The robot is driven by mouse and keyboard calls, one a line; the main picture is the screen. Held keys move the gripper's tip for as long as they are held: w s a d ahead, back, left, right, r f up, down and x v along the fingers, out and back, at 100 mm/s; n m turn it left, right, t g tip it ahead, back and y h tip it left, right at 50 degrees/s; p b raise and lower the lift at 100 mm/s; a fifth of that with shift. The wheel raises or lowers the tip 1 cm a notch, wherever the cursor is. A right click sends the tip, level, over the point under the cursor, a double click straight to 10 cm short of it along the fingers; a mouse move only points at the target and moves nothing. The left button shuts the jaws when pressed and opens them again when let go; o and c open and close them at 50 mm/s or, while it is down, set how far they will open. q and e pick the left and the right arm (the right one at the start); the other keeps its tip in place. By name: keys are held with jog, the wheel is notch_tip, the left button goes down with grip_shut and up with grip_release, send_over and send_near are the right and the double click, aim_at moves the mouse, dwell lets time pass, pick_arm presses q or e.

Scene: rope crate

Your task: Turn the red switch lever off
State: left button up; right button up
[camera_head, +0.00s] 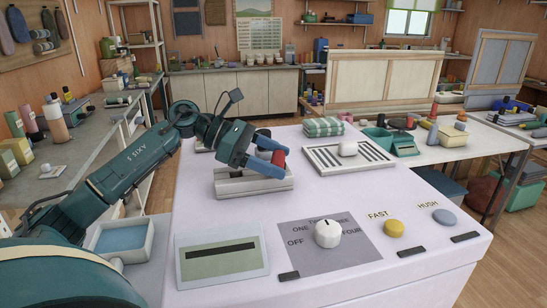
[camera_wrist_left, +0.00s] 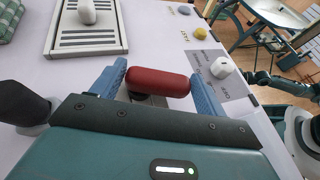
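The red switch lever (camera_head: 278,158) has a thick red grip and stands in a pale base tray (camera_head: 232,187) on the white counter top. In the left wrist view the red grip (camera_wrist_left: 158,81) lies crosswise between my blue fingers. My left gripper (camera_head: 268,156) is at the lever, with its fingers wide apart and one near each end of the grip. The grip nearly fills the gap; whether the fingers touch it is unclear. The lever's lower part is mostly hidden. My right gripper does not show in the head view.
A white dial (camera_head: 327,233), a yellow button (camera_head: 393,228) and a grey button (camera_head: 444,216) sit towards the front right. A slotted tray (camera_head: 325,161) with a white knob (camera_head: 347,148) and a folded checked cloth (camera_head: 323,126) lie behind. A display panel (camera_head: 221,257) is at the front left.

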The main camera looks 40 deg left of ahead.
pick_arm(q)
jog(key=o, duration=0.4)
jog(key=shift+c, duration=0.2)
jog(key=shift+s+a, duration=0.15)
jog(key=shift+a, duration=0.25)
jog(key=b+v, duration=0.3)
jog(key=v, duration=0.8)
jog(key=shift+s+r+b, duration=0.1)
jog(key=shift+b, duration=0.25)
jog(key=shift+s+a+r, duration=0.15)
jog(key=shift+a, duration=0.15)
jog(key=shift+s+a+r, duration=0.1)
jog(key=shift+a, duration=0.1)
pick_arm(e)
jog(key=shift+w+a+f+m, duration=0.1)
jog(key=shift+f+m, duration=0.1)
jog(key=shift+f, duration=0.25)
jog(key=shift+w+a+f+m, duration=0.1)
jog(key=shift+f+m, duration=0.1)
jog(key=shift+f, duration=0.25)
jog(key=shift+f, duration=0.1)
